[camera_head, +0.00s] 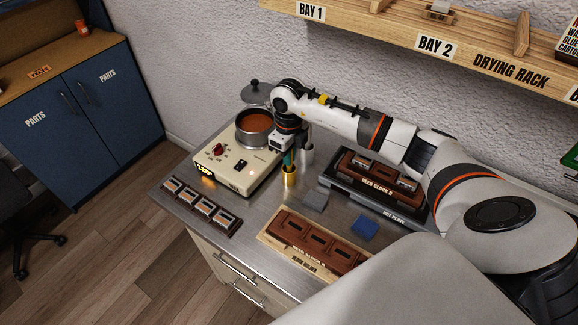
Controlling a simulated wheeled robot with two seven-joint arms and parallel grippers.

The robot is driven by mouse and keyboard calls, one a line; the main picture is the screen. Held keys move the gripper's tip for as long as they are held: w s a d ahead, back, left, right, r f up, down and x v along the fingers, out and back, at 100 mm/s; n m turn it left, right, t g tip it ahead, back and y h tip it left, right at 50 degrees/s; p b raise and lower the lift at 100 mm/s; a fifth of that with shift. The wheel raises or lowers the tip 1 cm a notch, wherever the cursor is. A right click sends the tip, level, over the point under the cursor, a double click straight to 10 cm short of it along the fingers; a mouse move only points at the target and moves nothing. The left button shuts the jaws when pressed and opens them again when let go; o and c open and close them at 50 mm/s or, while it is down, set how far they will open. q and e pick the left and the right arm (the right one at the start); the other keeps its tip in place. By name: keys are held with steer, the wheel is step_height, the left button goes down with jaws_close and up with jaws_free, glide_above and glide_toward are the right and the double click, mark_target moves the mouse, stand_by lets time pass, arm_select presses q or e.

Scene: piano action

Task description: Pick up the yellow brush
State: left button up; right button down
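A small gold-yellow cup (289,177) stands on the steel bench just right of the control box. A teal handle (287,158) rises from it, up to my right gripper (288,150). My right gripper points down directly over the cup, with its fingers around or just beside the handles there. The fingers are too small and dark to show whether they are closed. I cannot clearly make out a yellow brush; a small yellow piece (325,99) shows along the top edge of my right arm. My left gripper is not in view.
A pot of brown liquid (259,127) sits on the cream control box (236,165). A grey block (315,200), a blue block (365,229), a wooden-based holder (272,240) and a dark hot plate (410,213) surround the cup. A key strip (197,209) lies front left.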

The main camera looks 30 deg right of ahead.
stand_by(0.3)
step_height(320, 180, up, 9)
steer(key=b, duration=0.3)
steer(key=shift+r, duration=0.55)
steer(key=shift+r, duration=0.1)
stand_by(0.6)
